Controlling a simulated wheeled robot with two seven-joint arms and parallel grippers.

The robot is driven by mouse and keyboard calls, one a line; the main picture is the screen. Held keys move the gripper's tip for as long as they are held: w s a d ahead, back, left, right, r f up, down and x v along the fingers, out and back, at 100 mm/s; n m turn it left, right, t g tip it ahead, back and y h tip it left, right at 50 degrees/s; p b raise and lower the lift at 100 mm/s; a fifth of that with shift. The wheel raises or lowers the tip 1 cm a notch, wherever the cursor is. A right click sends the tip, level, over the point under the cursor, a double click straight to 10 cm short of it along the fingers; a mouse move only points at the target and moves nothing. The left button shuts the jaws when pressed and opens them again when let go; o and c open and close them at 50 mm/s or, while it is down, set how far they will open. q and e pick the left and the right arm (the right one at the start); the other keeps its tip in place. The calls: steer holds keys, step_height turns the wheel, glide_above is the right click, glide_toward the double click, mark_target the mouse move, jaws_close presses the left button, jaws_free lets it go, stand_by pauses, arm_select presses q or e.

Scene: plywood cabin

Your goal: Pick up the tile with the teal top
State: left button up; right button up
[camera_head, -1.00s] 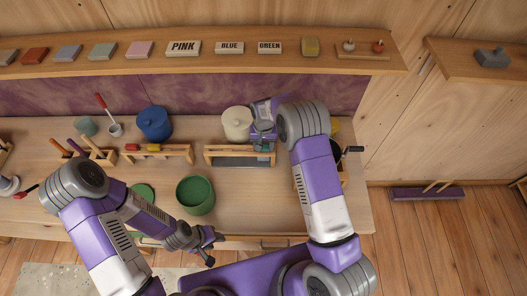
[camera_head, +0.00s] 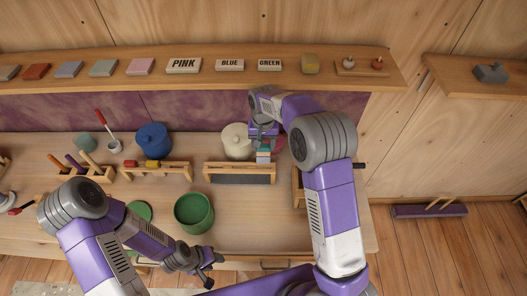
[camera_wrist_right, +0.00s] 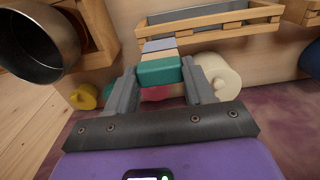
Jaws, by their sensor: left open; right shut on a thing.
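The teal-topped tile (camera_wrist_right: 160,71) shows between the fingers of my right gripper (camera_wrist_right: 163,80) in the right wrist view. A beige band and a blue-grey band show beyond the teal one; I cannot tell whether they are layers of one tile. In the head view the teal tile (camera_head: 263,152) is under my right gripper (camera_head: 263,146), above the back of the wooden rack (camera_head: 240,166). My right gripper is shut on it. My left gripper (camera_head: 210,270) is open and empty near the table's front edge, away from the tile.
A cream lidded pot (camera_head: 234,137) stands behind the rack. A green pot (camera_head: 193,212) stands in front, and a blue pot (camera_head: 152,137) at the back left. A metal cup (camera_wrist_right: 38,42) shows close in the wrist view. Labelled blocks line the shelf (camera_head: 215,82).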

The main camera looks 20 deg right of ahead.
steer(key=s+a+b, duration=0.1)
steer(key=s+a, duration=0.1)
steer(key=s, duration=0.6)
steer(key=s+a+b, duration=0.1)
steer(key=s+a, duration=0.1)
steer(key=s, duration=0.6)
steer(key=shift+s+a+f+b, duration=0.15)
steer(key=shift+s+a+b, duration=0.15)
steer(key=shift+s+a, duration=0.1)
